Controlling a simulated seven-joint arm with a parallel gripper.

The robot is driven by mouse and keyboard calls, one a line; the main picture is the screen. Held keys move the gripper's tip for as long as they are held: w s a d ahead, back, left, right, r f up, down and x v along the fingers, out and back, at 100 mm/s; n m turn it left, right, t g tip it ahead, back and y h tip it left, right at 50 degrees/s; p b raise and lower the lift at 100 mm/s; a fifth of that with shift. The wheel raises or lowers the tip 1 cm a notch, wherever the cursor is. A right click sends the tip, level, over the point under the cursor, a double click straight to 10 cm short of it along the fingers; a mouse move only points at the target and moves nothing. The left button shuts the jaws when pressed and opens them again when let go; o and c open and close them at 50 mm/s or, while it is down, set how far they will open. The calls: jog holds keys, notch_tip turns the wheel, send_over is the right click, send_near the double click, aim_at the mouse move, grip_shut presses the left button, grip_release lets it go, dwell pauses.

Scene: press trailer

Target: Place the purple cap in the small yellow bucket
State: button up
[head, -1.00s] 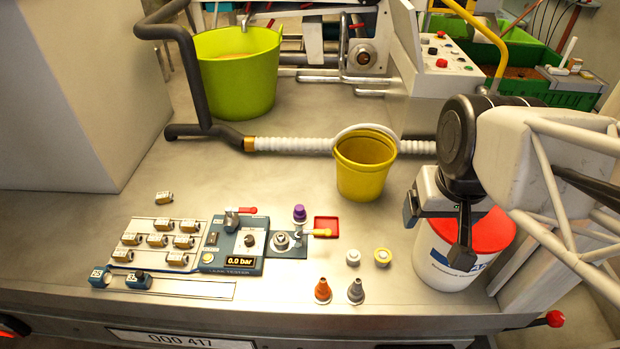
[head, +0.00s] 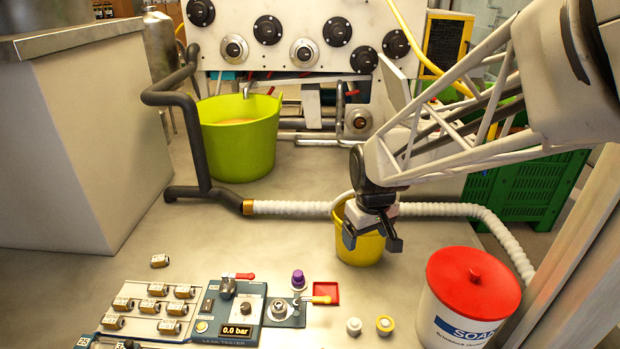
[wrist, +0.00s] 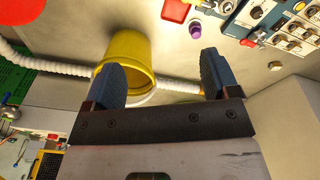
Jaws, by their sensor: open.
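The small yellow bucket (head: 358,250) stands on the table behind the tester, in front of the white ribbed hose. In the wrist view the bucket (wrist: 130,52) lies beyond the left finger. My gripper (head: 372,240) is open and empty, in front of the bucket in the head view and partly hiding it. Its fingers also show in the wrist view (wrist: 160,82).
The leak tester (head: 240,315) and several brass fittings (head: 150,305) are at the front left. A red square tray (head: 326,292) is beside the purple cap. A white tub with red lid (head: 473,285) stands at right. A large green bucket (head: 240,145) stands behind.

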jog(key=w+a+f+n, duration=0.3)
jog(key=w+a+f, duration=0.4)
jog(key=w+f, duration=0.25)
jog(key=n+g, duration=0.1)
jog(key=n, duration=0.2)
send_over(298, 273)
jog(key=f, duration=1.5)
jog(key=shift+w+d, duration=0.25)
jog(key=shift+a+f+n, duration=0.15)
jog(key=shift+f+n, duration=0.15)
jog(key=shift+f, duration=0.1)
jog(key=shift+f, duration=1.2)
jog(key=shift+f, duration=0.1)
jog(key=shift+s+a+f, duration=0.1)
jog(key=shift+f, duration=1.15)
jog(key=shift+s+f, duration=0.1)
jog(key=shift+f, duration=1.15)
jog(key=c, duration=1.1)
